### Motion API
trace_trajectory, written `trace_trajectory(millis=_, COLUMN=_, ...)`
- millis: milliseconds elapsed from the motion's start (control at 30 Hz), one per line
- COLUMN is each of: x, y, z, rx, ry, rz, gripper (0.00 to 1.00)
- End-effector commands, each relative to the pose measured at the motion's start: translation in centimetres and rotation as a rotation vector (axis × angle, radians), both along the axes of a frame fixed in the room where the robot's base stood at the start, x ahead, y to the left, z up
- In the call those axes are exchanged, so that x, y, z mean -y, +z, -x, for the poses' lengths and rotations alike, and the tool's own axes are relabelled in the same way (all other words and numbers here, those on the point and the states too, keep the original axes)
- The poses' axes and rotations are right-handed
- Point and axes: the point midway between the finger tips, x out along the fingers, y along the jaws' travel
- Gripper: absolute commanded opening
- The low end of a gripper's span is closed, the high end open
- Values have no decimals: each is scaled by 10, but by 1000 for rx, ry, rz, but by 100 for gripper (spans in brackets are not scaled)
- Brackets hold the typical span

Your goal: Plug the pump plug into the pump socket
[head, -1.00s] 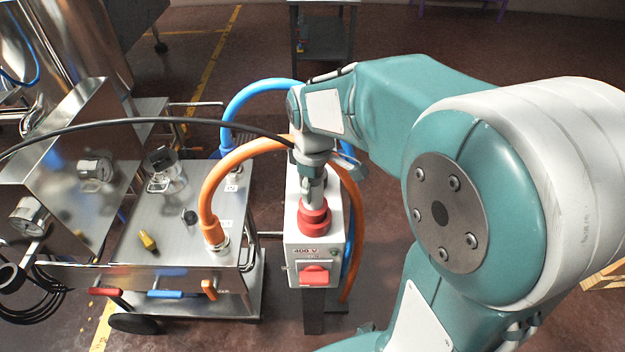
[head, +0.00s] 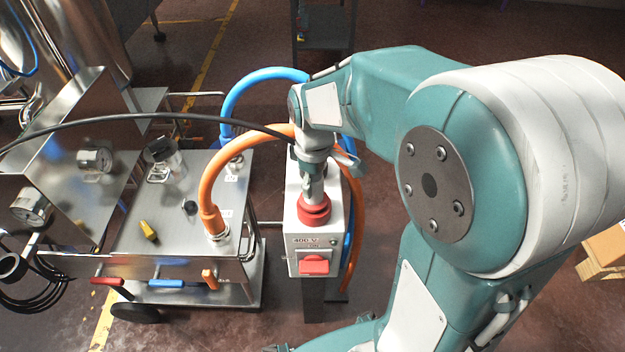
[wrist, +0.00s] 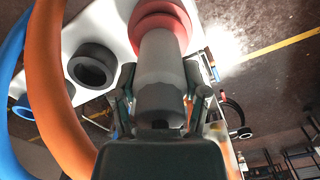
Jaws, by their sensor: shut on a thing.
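The pump plug is a grey cylinder (wrist: 162,75) in the wrist view, with a red collar (wrist: 160,22) at its far end. My gripper (wrist: 155,110) is shut on the grey body, with one finger on each side. In the head view my gripper (head: 312,178) points down at the white 400 V box (head: 298,225), and the red collar (head: 314,209) is at the box's upper face. The pump socket is hidden under the collar. I cannot tell how deep the plug sits. A black cable (head: 150,117) runs left from near my gripper.
A steel pump cart (head: 185,240) stands left of the box. Orange (head: 245,140) and blue (head: 255,80) hoses arch close to my gripper. A red switch (head: 315,265) is on the box front. A dark round opening (wrist: 90,67) shows beside the plug.

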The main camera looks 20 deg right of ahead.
Motion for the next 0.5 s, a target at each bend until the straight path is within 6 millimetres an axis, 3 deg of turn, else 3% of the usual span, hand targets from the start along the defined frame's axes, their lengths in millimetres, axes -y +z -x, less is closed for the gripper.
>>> trace_trajectory(millis=500, x=0, y=-5, z=0, rx=0, ry=0, rz=0, gripper=0)
